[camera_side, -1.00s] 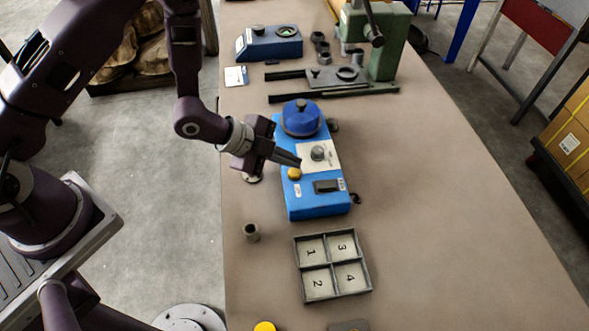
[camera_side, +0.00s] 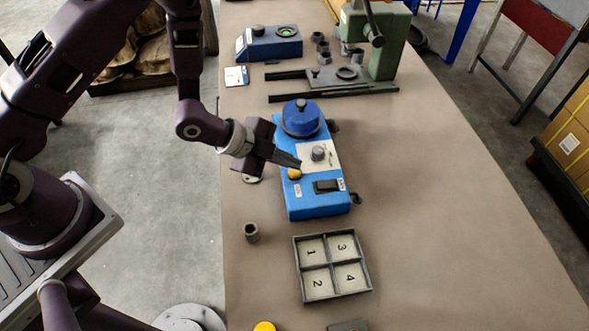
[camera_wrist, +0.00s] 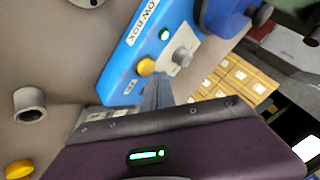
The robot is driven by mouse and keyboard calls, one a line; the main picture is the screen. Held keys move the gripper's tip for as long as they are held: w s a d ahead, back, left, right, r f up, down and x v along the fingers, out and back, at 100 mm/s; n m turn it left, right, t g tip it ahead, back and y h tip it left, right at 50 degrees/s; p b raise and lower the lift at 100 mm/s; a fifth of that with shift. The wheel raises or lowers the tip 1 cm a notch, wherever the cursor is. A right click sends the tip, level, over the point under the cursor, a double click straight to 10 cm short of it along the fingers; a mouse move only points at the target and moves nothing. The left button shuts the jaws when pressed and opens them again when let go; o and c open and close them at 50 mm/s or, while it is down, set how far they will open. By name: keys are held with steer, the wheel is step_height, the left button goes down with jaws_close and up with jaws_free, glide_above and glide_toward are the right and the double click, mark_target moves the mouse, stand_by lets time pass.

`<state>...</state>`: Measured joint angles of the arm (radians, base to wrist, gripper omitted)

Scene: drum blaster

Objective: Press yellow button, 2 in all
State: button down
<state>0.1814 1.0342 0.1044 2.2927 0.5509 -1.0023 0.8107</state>
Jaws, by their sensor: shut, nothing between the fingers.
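The blue machine (camera_side: 317,204) lies on the table with a round blue drum (camera_side: 300,118) at its far end. Its yellow button (camera_side: 294,173) is on the top face, beside a pale panel with a grey knob (camera_side: 318,153). The button also shows in the wrist view (camera_wrist: 146,67), next to a small green light (camera_wrist: 165,34). My gripper (camera_side: 298,164) is shut and empty, with its fingertips just above and beside the yellow button. In the wrist view the closed fingers (camera_wrist: 158,92) point at the machine near the button. I cannot tell whether they touch it.
A numbered four-part tray (camera_side: 333,265) and a small grey cup (camera_side: 251,232) stand nearer. A yellow round piece (camera_side: 264,327) lies at the front edge. A green press (camera_side: 385,45) and another blue box (camera_side: 270,42) stand behind. The table's right side is clear.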

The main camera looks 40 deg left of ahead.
mark_target(290, 172)
steer(key=shift+f, duration=0.6)
stand_by(0.6)
steer(key=shift+r, duration=0.9)
steer(key=shift+r, duration=2.5)
stand_by(0.5)
step_height(290, 172, up, 4)
steer(key=shift+f, duration=0.1)
